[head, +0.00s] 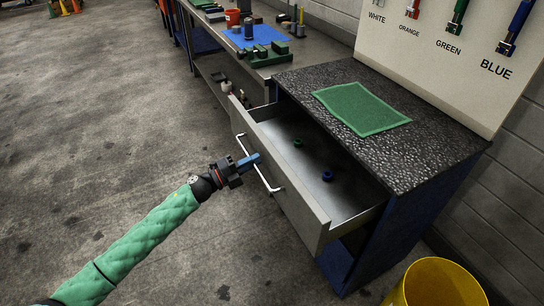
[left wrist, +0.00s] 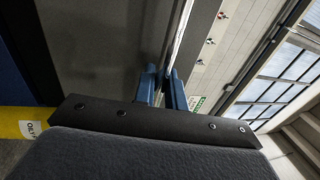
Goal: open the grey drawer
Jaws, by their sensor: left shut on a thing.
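The grey drawer (head: 296,202) stands pulled well out of a dark blue cabinet (head: 362,240) with a speckled black top. Its inside shows, with a small green ring (head: 297,142) and a small blue ring (head: 327,176) lying on its floor. A white bar handle (head: 264,178) runs along the drawer's front. My left gripper (head: 251,162) is shut on this handle, near its middle. In the left wrist view the blue fingers (left wrist: 166,88) close around the pale bar (left wrist: 180,40). My right gripper is not in view.
A green mat (head: 361,109) lies on the cabinet top. A board with labelled tools (head: 455,50) stands behind it. A yellow bucket (head: 438,283) is at the lower right. A metal workbench (head: 262,70) with parts stands beyond the cabinet.

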